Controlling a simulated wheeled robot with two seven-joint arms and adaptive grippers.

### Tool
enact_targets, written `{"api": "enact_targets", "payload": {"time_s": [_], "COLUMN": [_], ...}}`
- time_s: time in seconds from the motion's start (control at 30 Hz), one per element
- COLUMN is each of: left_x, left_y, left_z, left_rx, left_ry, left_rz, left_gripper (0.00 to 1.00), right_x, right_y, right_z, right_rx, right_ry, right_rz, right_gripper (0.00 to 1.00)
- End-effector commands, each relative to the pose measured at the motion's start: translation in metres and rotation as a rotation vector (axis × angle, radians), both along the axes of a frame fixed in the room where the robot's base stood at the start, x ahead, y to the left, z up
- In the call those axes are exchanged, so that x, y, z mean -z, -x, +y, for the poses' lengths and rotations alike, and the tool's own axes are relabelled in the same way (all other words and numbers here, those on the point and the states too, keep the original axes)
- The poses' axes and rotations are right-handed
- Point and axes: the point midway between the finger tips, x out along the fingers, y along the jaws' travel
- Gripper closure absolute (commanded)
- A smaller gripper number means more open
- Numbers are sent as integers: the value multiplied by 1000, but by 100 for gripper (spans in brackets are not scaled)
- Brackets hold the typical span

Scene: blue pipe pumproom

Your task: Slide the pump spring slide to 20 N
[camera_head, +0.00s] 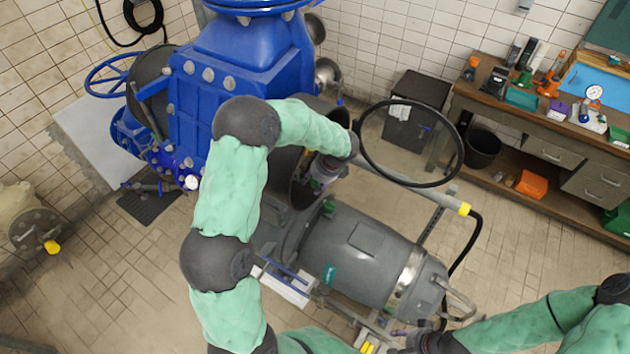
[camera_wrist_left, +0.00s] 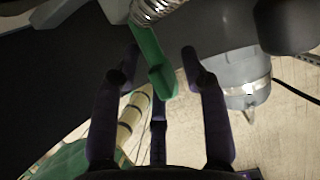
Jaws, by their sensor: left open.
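A green tab (camera_wrist_left: 155,65) hangs beside a ribbed metal spring (camera_wrist_left: 155,10) in the left wrist view; I take it as the pump spring slide. My left gripper (camera_wrist_left: 160,75) is open, and the tab's lower end appears between its dark fingers. I cannot tell whether they touch. In the head view my left gripper (camera_head: 322,172) is at the shadowed opening between the blue pump housing (camera_head: 220,75) and the grey motor (camera_head: 365,255). The slide is hidden there, and no force scale is readable. My right gripper (camera_head: 415,343) is at the bottom edge, partly cut off.
A large black ring (camera_head: 460,150) and a grey bar with a yellow end (camera_head: 463,208) are close right of my left gripper. Tiled floor is clear at right.

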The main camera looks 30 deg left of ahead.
Motion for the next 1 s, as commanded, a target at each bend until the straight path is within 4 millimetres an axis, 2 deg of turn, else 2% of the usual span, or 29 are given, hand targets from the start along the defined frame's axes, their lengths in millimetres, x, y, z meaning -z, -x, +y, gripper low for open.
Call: {"api": "enact_targets", "payload": {"time_s": [0.1, 0.27, 0.53, 0.83, 1.0], "left_x": [0, 0, 0, 1, 1], "left_y": [0, 0, 2, 29, 32], "left_z": [0, 0, 0, 0, 0], "left_rx": [0, 0, -1, -2, -2], "left_ry": [0, 0, 0, 0, 0], "left_rz": [0, 0, 0, 3, 5], "left_gripper": [56, 100, 100, 100, 100], "right_x": [0, 0, 1, 10, 10], "right_y": [0, 0, 0, 0, 0], "right_z": [0, 0, 0, 0, 0], "right_rx": [0, 0, 0, 0, 0], "right_ry": [0, 0, 0, 0, 0], "right_rz": [0, 0, 0, 0, 0], "right_gripper": [51, 51, 51, 51, 51]}}
